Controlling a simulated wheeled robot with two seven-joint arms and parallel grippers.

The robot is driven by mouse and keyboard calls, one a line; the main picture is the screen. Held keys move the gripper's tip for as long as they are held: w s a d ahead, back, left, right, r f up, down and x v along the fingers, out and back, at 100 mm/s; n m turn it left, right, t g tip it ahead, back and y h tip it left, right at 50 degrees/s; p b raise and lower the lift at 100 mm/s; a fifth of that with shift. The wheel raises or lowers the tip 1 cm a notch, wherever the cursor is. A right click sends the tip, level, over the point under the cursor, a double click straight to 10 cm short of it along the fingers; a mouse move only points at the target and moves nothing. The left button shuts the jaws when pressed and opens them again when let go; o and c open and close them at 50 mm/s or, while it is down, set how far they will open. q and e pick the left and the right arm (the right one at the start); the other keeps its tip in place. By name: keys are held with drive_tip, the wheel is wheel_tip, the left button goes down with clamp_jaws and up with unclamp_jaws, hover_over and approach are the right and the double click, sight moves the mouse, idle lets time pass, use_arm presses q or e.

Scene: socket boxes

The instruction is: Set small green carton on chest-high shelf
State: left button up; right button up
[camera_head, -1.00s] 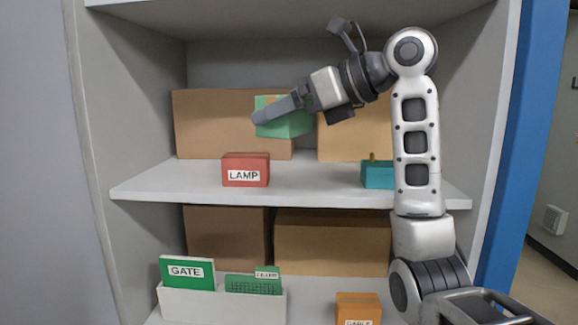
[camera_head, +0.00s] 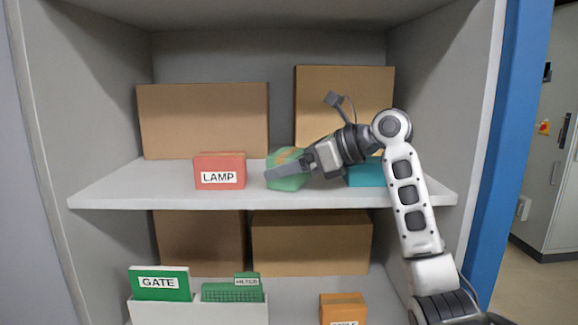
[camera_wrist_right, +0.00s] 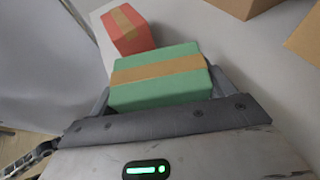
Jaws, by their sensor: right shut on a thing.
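The small green carton (camera_head: 287,181), with a tan tape band on top, is between the fingers of my right gripper (camera_head: 284,172). It is at the height of the upper shelf (camera_head: 150,193), between the red LAMP box and the teal box. In the right wrist view the green carton (camera_wrist_right: 160,93) sits between the two finger sides, and the right gripper (camera_wrist_right: 165,95) is shut on it. I cannot tell whether its bottom touches the shelf. My left gripper is not in view.
The red LAMP box (camera_head: 220,171) stands just left of the carton. The teal box (camera_head: 366,173) is to its right, partly behind my arm. Large brown boxes (camera_head: 205,120) stand behind. Below are a white bin (camera_head: 200,313) with green items and an orange box (camera_head: 343,308).

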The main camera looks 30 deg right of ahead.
drive_tip(key=shift+s, duration=0.15)
drive_tip(key=shift+f, duration=0.15)
drive_tip(key=o, duration=1.1)
drive_tip(key=b+v, duration=0.1)
drive_tip(key=v, duration=1.1)
drive_tip(key=shift+b, duration=0.35)
drive_tip(key=shift+f, duration=0.1)
